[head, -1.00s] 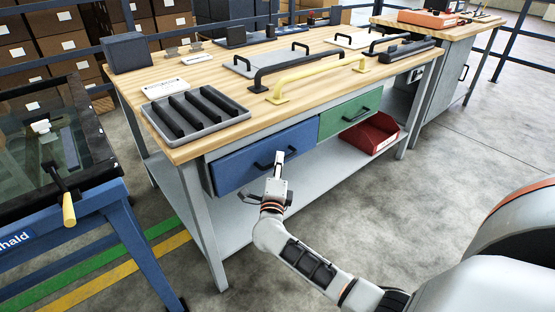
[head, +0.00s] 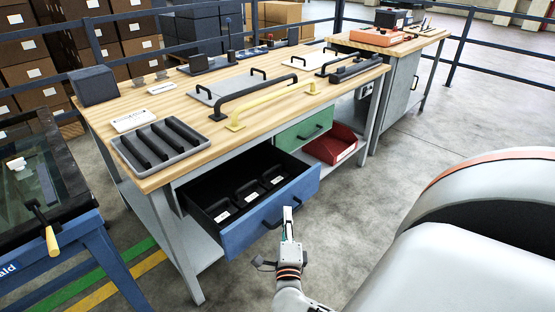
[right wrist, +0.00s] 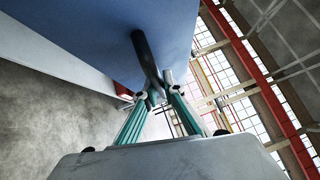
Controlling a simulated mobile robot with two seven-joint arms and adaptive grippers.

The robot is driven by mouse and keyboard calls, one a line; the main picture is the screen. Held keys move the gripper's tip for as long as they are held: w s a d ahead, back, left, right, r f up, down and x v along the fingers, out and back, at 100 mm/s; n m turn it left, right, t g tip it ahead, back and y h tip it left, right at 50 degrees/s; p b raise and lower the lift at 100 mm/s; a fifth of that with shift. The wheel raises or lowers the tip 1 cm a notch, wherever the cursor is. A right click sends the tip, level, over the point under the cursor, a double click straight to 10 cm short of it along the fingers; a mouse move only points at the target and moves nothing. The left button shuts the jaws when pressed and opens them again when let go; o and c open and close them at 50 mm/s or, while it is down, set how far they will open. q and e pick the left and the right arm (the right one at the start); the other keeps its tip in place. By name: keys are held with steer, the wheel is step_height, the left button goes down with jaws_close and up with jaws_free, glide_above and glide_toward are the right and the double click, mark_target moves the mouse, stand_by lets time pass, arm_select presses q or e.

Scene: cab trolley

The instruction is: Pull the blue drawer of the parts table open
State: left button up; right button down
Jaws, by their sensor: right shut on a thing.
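The blue drawer (head: 268,214) of the parts table (head: 159,181) stands pulled out, and its dark inside shows several black trays with white labels. My right gripper (head: 287,212) is at the drawer's front, shut on the black handle. In the right wrist view the gripper's fingers (right wrist: 158,92) close around the black handle (right wrist: 146,56), below the blue drawer front (right wrist: 90,35). My left gripper is not in view.
The green drawer (head: 303,131) beside it is shut. A red bin (head: 331,147) sits on the shelf below. A blue-framed glass-topped trolley (head: 55,237) stands at the left. The floor in front of the table is clear.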

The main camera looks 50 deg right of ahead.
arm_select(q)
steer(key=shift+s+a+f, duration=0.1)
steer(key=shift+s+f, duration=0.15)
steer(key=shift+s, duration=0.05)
arm_select(e)
steer(key=shift+s+a, duration=0.1)
steer(key=shift+s, duration=1.05)
steer(key=c, duration=2.1)
jaws_free()
steer(key=shift+c, duration=0.2)
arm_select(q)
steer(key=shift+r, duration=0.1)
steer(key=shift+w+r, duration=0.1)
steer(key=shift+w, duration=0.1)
arm_select(e)
steer(key=v, duration=1.2)
